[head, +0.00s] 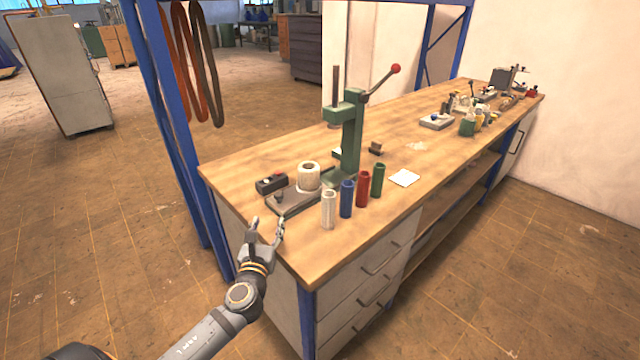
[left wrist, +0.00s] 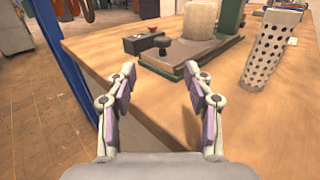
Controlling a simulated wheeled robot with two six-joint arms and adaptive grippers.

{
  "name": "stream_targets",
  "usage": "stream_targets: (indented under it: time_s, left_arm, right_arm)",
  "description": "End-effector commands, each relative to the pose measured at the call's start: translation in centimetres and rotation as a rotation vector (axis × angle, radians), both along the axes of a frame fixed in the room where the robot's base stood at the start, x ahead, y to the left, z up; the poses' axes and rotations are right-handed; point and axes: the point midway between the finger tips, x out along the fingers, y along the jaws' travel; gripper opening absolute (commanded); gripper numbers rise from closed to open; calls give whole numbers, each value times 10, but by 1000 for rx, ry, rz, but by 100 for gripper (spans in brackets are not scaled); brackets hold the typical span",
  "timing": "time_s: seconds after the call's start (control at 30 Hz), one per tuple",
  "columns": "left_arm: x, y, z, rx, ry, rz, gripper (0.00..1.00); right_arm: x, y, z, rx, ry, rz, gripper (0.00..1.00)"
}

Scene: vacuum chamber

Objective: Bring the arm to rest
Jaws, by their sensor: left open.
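My left gripper (head: 268,229) is open and empty at the near left corner of the wooden workbench (head: 290,245). In the left wrist view its two fingers (left wrist: 160,95) stand apart with nothing between them, and the bench edge lies beyond and below them. A grey plate with a white cylinder (head: 308,177) and a dark knob is just past the fingers. A white perforated cylinder (head: 328,210) stands to the right of the gripper, apart from it; it also shows in the left wrist view (left wrist: 270,50). My right gripper does not show.
Blue (head: 347,199), red (head: 362,189) and green (head: 377,180) cylinders stand in a row. A green press (head: 350,140) with a red-knobbed lever rises behind. A black box (head: 271,184) lies left of the plate. A blue post (head: 170,120) stands at the bench's left. The floor left is open.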

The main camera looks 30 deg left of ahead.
Motion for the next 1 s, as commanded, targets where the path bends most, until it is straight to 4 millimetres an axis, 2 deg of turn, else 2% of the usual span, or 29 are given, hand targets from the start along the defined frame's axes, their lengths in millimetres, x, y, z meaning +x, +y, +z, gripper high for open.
stream_targets:
  time_s: [0.17, 0.27, 0.37, 0.4, 0.5, 0.6, 0.8, 0.93, 1.0]
  left_arm:
    - [-3, 1, -2, -53, -8, 15, 52]
    - [-19, 3, -17, -353, -54, 106, 52]
    - [-52, -1, -49, -874, -139, 309, 52]
    - [-67, -7, -64, -1076, -174, 405, 52]
    - [-99, -28, -92, -1468, -249, 636, 52]
    - [-127, -53, -112, -1748, -307, 856, 52]
    - [-177, -106, -132, -2113, -401, 1298, 52]
    - [-207, -142, -133, -2251, -452, 1600, 52]
    - [-202, -139, -156, -2236, -458, 1623, 52]
  right_arm:
    - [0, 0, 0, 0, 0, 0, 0]
    - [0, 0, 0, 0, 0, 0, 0]
    - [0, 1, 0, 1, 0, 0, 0]
    - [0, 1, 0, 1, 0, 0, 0]
    - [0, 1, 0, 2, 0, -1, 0]
    - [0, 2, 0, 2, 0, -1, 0]
    - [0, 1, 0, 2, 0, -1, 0]
    - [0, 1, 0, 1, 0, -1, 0]
    - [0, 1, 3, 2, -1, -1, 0]
